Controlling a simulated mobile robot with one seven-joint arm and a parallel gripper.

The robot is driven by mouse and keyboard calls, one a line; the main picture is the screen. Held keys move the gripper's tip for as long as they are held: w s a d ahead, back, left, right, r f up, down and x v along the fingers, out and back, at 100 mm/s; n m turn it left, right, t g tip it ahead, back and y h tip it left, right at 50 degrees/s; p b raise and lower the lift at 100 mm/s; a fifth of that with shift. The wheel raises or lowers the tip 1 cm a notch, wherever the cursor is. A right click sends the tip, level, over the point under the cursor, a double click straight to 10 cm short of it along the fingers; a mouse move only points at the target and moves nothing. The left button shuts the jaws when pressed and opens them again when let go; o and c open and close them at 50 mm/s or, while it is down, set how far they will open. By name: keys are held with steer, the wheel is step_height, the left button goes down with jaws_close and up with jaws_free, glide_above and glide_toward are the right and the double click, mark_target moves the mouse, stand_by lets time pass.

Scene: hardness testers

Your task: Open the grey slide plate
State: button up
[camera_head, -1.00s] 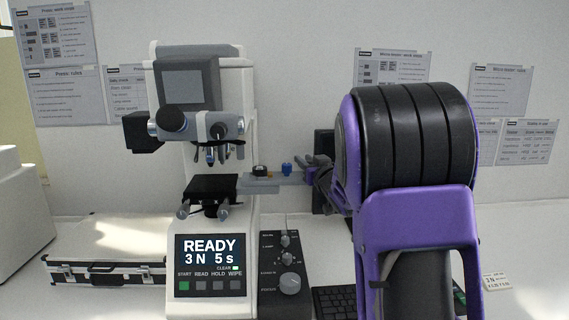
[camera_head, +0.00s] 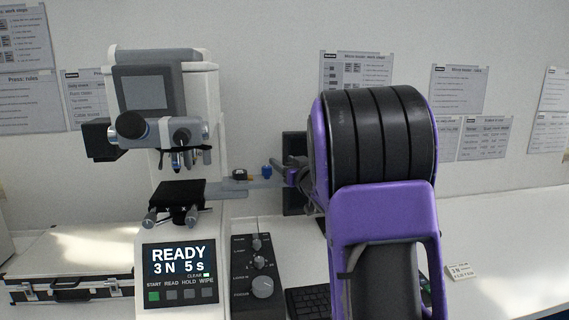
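The grey slide plate (camera_head: 240,186) is a thin flat bar reaching out to the right of the white micro hardness tester (camera_head: 209,110), level with its black stage (camera_head: 178,194). A small black-and-yellow piece (camera_head: 240,175) and a blue knob (camera_head: 266,171) sit on it. My gripper (camera_head: 293,174) is at the plate's right end, largely hidden behind my purple and black arm. Whether its fingers are closed on the plate cannot be seen.
The tester's screen (camera_head: 179,262) reads READY 3 N 5 s. A black control box (camera_head: 257,265) with knobs stands right of it, a keyboard (camera_head: 308,302) at the front. A black-and-silver case (camera_head: 70,285) lies left. The bench at right is mostly clear, with a small card (camera_head: 461,272).

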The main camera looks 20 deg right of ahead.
steer(key=s+d, duration=0.1)
steer(key=s, duration=1.6)
steer(key=shift+s, duration=0.2)
steer(key=shift+w+d, duration=0.1)
